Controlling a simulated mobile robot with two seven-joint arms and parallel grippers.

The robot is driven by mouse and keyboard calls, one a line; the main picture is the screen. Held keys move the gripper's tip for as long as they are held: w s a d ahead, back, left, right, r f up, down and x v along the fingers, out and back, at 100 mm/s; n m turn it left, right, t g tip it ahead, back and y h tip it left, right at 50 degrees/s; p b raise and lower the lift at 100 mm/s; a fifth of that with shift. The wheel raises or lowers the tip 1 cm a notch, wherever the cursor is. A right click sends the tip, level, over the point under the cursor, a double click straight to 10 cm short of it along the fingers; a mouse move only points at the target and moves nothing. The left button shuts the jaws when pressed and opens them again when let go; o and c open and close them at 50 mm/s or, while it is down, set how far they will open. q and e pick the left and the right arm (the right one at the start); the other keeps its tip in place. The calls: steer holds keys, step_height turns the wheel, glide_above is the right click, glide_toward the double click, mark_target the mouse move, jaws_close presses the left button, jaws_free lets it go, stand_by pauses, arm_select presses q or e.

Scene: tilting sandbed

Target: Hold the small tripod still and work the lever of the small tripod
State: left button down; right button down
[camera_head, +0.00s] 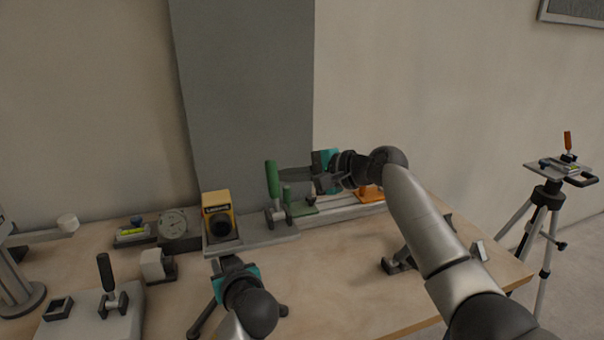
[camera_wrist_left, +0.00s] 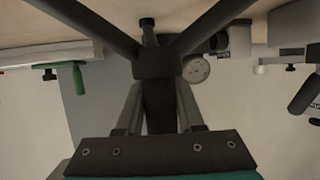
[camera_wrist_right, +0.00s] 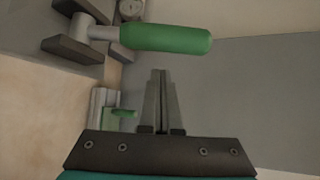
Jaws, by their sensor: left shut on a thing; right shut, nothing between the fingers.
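The small tripod (camera_wrist_left: 157,65) stands on the table, its dark hub and spread legs showing in the left wrist view. In the head view its grey top plate (camera_head: 265,236) carries a yellow device (camera_head: 217,207) and an upright green lever (camera_head: 272,178). My left gripper (camera_wrist_left: 158,100) is shut on the tripod's dark column just by the hub; the plate partly hides this in the head view. My right gripper (camera_head: 288,173) is shut and empty, fingertips right beside the green lever. The lever looms large in the right wrist view (camera_wrist_right: 165,38); I cannot tell whether they touch.
A rail behind holds a small green clamp (camera_head: 303,207) and an orange part (camera_head: 370,193). A dial gauge (camera_head: 173,224), white block (camera_head: 155,265) and black-handled clamp (camera_head: 107,275) are at left. A dark stand (camera_head: 398,262) is at right; a tall tripod (camera_head: 545,195) stands beyond the table.

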steer(key=shift+s+d+r, duration=0.1)
steer(key=shift+s+r, duration=0.15)
steer(key=shift+s, duration=0.35)
steer(key=shift+s+r, duration=0.3)
steer(key=shift+s, duration=0.3)
steer(key=shift+s+d+r, duration=0.1)
steer(key=shift+s+r, duration=0.15)
steer(key=shift+s, duration=0.35)
steer(key=shift+s+r+n+t+y, duration=0.15)
steer(key=shift+s+n+t+y, duration=0.15)
steer(key=shift+s+t, duration=0.1)
steer(key=shift+s+d+r+n+t+y, duration=0.15)
steer(key=shift+s+n+t+y, duration=0.35)
steer(key=shift+y, duration=0.1)
steer(key=s+n+y, duration=0.1)
steer(key=s+n+t+y, duration=0.1)
steer(key=shift+s+d+r+n+y, duration=0.15)
steer(key=shift+d+n+y, duration=0.15)
steer(key=shift+d, duration=0.1)
steer(key=shift+s+d, duration=0.2)
steer(key=shift+s, duration=0.15)
steer(key=shift+s+d+f, duration=0.1)
steer(key=shift+s+f, duration=0.2)
steer(key=shift+s, duration=0.25)
arm_select(q)
steer(key=shift+d, duration=0.1)
